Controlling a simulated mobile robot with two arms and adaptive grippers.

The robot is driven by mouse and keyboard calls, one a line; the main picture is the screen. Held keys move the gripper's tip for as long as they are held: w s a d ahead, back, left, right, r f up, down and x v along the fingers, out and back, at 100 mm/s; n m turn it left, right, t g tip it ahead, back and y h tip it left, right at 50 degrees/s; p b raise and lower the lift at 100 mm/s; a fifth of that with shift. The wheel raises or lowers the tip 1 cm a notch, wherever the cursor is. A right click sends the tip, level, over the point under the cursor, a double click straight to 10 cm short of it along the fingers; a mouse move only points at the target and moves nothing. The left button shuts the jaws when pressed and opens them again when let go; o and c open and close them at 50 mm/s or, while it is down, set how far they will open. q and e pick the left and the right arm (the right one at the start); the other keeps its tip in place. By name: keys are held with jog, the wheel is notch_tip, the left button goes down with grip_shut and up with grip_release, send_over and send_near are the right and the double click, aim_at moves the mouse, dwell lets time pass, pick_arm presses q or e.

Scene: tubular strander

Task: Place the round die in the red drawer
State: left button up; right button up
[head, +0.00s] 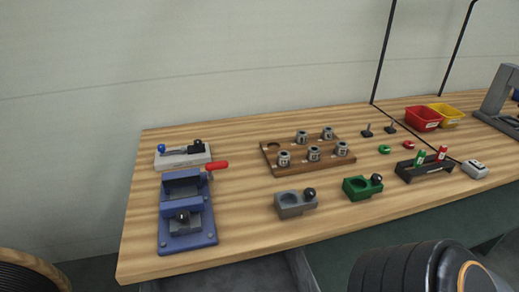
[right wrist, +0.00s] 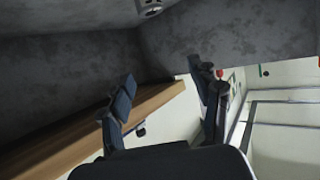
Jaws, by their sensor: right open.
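Several round grey metal pieces, such as this one (head: 314,153), stand on a brown wooden board (head: 270,162) in the middle of the table. They look like dies, but I cannot tell which is the round die. The board's back left spot is an empty round recess. A red open bin (head: 422,118) stands at the table's back right; no red drawer shows as such. My right gripper (right wrist: 162,78) is open and empty in the right wrist view, its fingers apart, away from these pieces. My left gripper is not in view.
A blue fixture (head: 187,230) with a red handle stands at the left. A grey holder (head: 295,205) and a green holder (head: 361,188) sit near the front edge. A yellow bin (head: 445,114) is beside the red one. A black rack (head: 424,170) stands at right.

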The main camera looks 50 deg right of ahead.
jog(key=v, duration=0.2)
jog(key=shift+s+d+r, duration=0.15)
jog(key=shift+s, duration=0.15)
jog(key=shift+r, duration=0.1)
dwell(0.3)
